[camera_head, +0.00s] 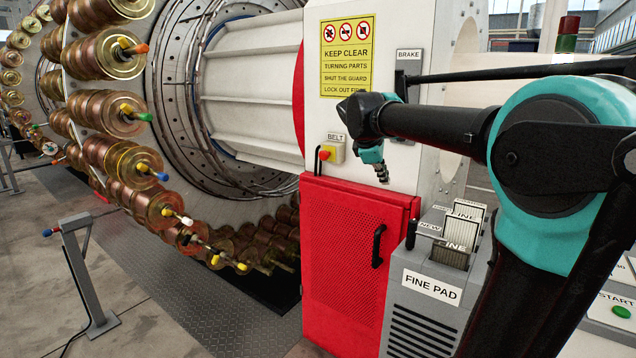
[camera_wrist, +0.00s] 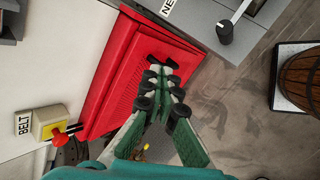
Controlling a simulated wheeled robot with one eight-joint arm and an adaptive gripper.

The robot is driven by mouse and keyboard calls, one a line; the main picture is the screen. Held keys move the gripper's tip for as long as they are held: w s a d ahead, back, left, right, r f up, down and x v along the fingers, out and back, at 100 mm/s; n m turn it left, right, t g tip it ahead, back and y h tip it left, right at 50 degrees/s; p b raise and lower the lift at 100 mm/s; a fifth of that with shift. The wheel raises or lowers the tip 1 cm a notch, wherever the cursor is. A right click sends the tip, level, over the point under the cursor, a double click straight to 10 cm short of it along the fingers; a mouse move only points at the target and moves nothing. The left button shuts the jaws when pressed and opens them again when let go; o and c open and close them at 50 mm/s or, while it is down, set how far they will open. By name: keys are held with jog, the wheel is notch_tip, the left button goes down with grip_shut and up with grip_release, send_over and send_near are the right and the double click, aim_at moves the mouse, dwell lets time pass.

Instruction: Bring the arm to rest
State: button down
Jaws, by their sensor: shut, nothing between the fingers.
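My gripper (camera_head: 383,178) hangs from my black and teal arm in the head view, pointing down in front of the white machine housing, beside the belt switch and above the red guard. In the wrist view my gripper (camera_wrist: 168,82) is shut, its green and grey fingers together with nothing between them. Behind the fingertips is the red guard (camera_wrist: 108,85) with its black handle. In the head view the red guard (camera_head: 340,260) is closed against the housing.
A belt switch (camera_head: 330,153) with a red knob is on the housing. A grey cabinet labelled FINE PAD (camera_head: 432,284) stands right of the guard. Copper spools (camera_head: 105,115) fill the carousel at left. A grey post (camera_head: 85,275) stands on the floor. A brown drum (camera_wrist: 300,80) shows at right.

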jog(key=s+f+m+y, duration=0.1)
jog(key=s+f+m, duration=0.1)
jog(key=s+f, duration=0.2)
jog(key=s+d+f+m, duration=0.1)
jog(key=s+f+m, duration=0.2)
jog(key=f, duration=0.6)
jog(key=s+f+m+y, duration=0.1)
jog(key=s+f+m, duration=0.1)
jog(key=s+f, duration=0.3)
jog(key=shift+s+d+f+m+g+y, duration=0.15)
jog(key=shift+d+f+m+g, duration=0.05)
jog(key=shift+f, duration=0.25)
jog(key=shift+s+d+f+m+g+y, duration=0.1)
jog(key=shift+d+f+m+g+y, duration=0.1)
jog(key=shift+f, duration=0.2)
jog(key=s+a+f+m+y, duration=0.1)
jog(key=s+f+m, duration=0.5)
jog(key=s+f, duration=0.7)
jog(key=shift+s+a+y, duration=0.35)
jog(key=shift+s+y, duration=0.1)
jog(key=shift+y, duration=0.2)
jog(key=shift+d+f, duration=0.1)
